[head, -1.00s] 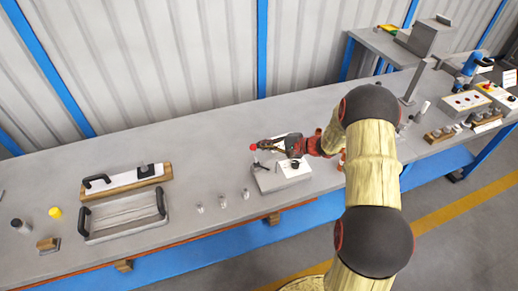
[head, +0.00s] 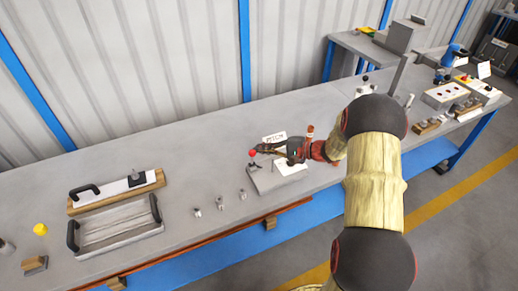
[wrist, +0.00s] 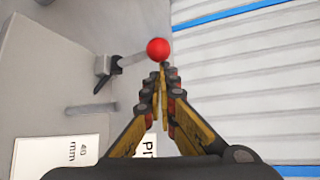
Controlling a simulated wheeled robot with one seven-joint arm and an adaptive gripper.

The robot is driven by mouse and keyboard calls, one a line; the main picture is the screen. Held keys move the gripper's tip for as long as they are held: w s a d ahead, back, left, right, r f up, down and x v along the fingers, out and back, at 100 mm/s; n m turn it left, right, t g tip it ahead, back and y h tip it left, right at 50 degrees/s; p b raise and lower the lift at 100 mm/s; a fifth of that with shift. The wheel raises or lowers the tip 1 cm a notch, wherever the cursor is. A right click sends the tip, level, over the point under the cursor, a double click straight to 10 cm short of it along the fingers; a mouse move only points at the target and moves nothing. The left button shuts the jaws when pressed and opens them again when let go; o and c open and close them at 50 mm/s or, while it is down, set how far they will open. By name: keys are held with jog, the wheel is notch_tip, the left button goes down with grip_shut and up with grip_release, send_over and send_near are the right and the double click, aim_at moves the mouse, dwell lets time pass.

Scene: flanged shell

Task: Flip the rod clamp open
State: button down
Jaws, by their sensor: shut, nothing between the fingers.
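The rod clamp shows in the wrist view as a dark pivot bracket (wrist: 103,66) with a short grey rod (wrist: 132,60) ending in a red ball knob (wrist: 158,50). It is mounted on a grey fixture block (head: 262,183) on the bench. The knob also shows in the head view (head: 252,153). My gripper (wrist: 162,72) is shut and empty, with its fingertips right at the knob's near side. I cannot tell whether they touch it. My gripper (head: 261,149) reaches in from the right in the head view and hides part of the block.
White labels (wrist: 60,157) lie near the clamp. Several small metal pieces (head: 220,202) stand left of the block. A tray with black handles (head: 118,228) and a wood-edged board (head: 115,192) are farther left. A corrugated wall (head: 150,80) stands behind the bench.

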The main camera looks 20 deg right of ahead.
jog(key=shift+s+f, duration=0.1)
jog(key=shift+s, duration=0.65)
jog(key=shift+s+b, duration=0.1)
jog(key=shift+b, duration=0.2)
